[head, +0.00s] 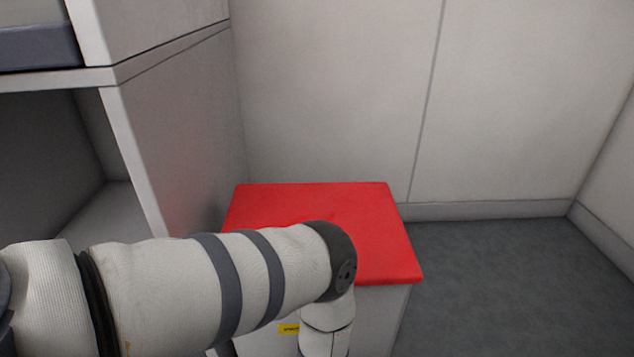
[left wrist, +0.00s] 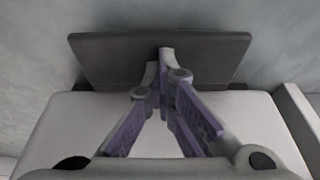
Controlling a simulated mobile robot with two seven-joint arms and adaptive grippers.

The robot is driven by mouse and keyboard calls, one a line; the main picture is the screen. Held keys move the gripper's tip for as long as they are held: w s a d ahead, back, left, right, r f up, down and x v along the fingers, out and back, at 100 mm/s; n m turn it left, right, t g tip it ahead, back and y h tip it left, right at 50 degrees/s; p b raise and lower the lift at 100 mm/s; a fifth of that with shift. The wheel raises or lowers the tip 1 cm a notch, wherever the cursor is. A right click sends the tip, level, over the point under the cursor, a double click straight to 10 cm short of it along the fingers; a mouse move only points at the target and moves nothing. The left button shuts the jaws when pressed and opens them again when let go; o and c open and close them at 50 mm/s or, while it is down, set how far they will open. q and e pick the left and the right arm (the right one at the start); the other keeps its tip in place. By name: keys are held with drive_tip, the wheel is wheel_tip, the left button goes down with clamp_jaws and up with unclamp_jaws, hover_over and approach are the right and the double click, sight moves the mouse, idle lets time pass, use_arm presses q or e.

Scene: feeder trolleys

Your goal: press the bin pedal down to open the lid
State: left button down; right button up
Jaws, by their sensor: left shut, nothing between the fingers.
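The bin stands against the back wall in the head view, with a flat red lid (head: 375,225) that lies closed on its grey body (head: 375,310). My left arm crosses in front of the lid and bends down along the bin's front, so its gripper is out of the head view. In the left wrist view, a wide dark grey plate that looks like the pedal (left wrist: 105,55) lies beyond the fingers. My left gripper (left wrist: 164,60) is shut and empty, its fingertips overlapping the middle of the plate. I cannot tell whether they touch it. My right gripper is not in view.
A grey cabinet with open shelves (head: 175,130) stands close on the bin's left. Pale wall panels (head: 330,90) close off the back and right. The grey floor (head: 490,280) right of the bin is clear. A small yellow label (head: 289,329) is on the bin's front.

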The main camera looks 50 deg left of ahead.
use_arm(q)
drive_tip(key=shift+w+a, duration=0.2)
drive_tip(key=shift+r+p, duration=0.45)
drive_tip(key=shift+r, duration=0.15)
wheel_tip(320, 180, up, 8)
drive_tip(key=p, duration=0.5)
drive_tip(key=shift+f+p, duration=0.2)
drive_tip(key=shift+p, duration=0.1)
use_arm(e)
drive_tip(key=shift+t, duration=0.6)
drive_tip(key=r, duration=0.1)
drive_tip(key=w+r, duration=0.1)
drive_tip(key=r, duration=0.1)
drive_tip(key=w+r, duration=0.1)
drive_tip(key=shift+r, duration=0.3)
use_arm(q)
drive_tip(key=shift+s+d, duration=0.15)
drive_tip(key=shift+s, duration=0.05)
